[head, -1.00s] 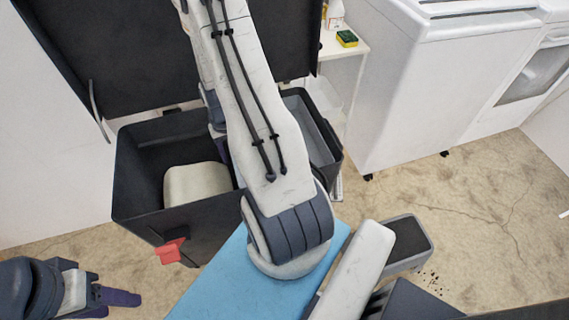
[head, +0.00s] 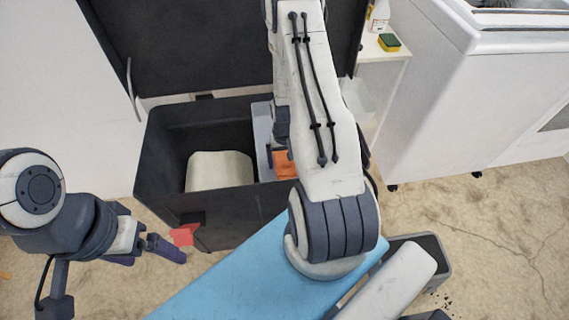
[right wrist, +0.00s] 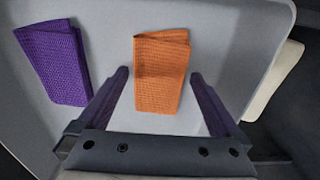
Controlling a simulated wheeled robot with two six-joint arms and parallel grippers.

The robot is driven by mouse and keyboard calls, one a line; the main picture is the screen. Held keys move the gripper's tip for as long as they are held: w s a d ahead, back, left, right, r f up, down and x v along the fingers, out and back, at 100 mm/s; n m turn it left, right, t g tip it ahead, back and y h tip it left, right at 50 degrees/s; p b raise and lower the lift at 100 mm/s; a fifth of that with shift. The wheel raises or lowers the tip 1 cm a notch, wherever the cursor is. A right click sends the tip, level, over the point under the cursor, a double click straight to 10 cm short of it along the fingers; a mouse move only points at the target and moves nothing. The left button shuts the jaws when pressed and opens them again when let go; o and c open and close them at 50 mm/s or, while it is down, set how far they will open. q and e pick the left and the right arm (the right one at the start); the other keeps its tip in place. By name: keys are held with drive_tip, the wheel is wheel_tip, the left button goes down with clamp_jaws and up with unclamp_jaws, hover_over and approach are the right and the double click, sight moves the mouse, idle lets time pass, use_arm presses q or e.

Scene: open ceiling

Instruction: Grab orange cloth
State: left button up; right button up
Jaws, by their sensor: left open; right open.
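The orange cloth (right wrist: 161,72) is folded and lies in a light grey tray (right wrist: 215,30). It also shows in the head view (head: 287,165), partly hidden behind my right arm. My right gripper (right wrist: 159,76) is open, with one finger to either side of the cloth's lower part in the right wrist view. I cannot tell how far above the tray the fingertips are. My left gripper (head: 150,254) is open and empty, low at the left of the head view, away from the cloth.
A folded purple cloth (right wrist: 52,62) lies left of the orange one. The tray sits in a black lidded box (head: 160,170) beside a cream object (head: 220,172). A blue surface (head: 235,275) lies in front. A white cabinet (head: 455,95) stands right; a shelf holds a sponge (head: 389,42).

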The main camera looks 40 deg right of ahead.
drive_tip(key=shift+f, duration=0.4)
drive_tip(key=c, duration=1.2)
drive_tip(key=shift+o, duration=0.2)
drive_tip(key=shift+r, duration=0.15)
